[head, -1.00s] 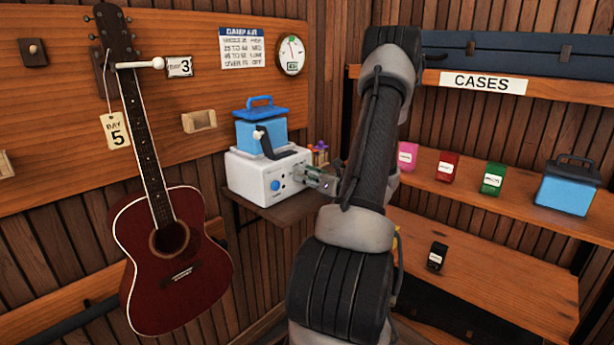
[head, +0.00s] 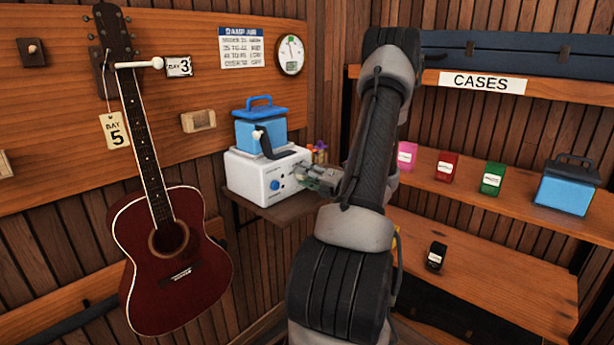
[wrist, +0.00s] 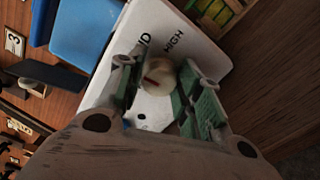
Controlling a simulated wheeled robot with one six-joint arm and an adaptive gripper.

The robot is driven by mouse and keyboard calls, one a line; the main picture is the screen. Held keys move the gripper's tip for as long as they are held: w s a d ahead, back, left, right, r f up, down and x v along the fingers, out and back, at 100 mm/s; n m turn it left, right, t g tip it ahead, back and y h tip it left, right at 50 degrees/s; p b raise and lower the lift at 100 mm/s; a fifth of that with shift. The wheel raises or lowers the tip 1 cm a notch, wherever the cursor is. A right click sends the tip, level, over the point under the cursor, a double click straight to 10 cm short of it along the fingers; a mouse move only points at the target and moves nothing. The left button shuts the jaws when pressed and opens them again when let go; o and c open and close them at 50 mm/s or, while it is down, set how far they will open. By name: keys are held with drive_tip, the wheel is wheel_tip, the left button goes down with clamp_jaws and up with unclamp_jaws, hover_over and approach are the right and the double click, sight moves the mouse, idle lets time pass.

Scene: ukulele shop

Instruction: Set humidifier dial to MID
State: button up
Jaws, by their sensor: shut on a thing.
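The humidifier (head: 250,181) is a white box on a small dark wall shelf, with a blue tank (head: 259,135) on top. A blue round knob (head: 275,185) is on its front. My gripper (head: 304,174) is at the right part of the front face. In the wrist view, my gripper (wrist: 152,92) is shut on a round cream dial (wrist: 159,76) with a red pointer mark. The word HIGH and letters ending in "ID" are printed on the white face beside the dial. Other dial markings are partly hidden by the fingers.
A dark red guitar (head: 172,255) hangs at the left. A gauge (head: 291,55) and a damp-air chart (head: 241,47) are on the wall above. Shelves at the right hold small coloured boxes and another blue tank (head: 567,186). Small bright items stand just behind the humidifier's right side.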

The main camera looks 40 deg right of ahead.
drive_tip(key=m, duration=0.5)
drive_tip(key=shift+f+m, duration=0.1)
drive_tip(key=shift+m, duration=0.2)
idle(0.4)
drive_tip(key=o, duration=1)
drive_tip(key=s, duration=0.8)
drive_tip(key=s+d, duration=0.1)
drive_tip(key=s, duration=0.3)
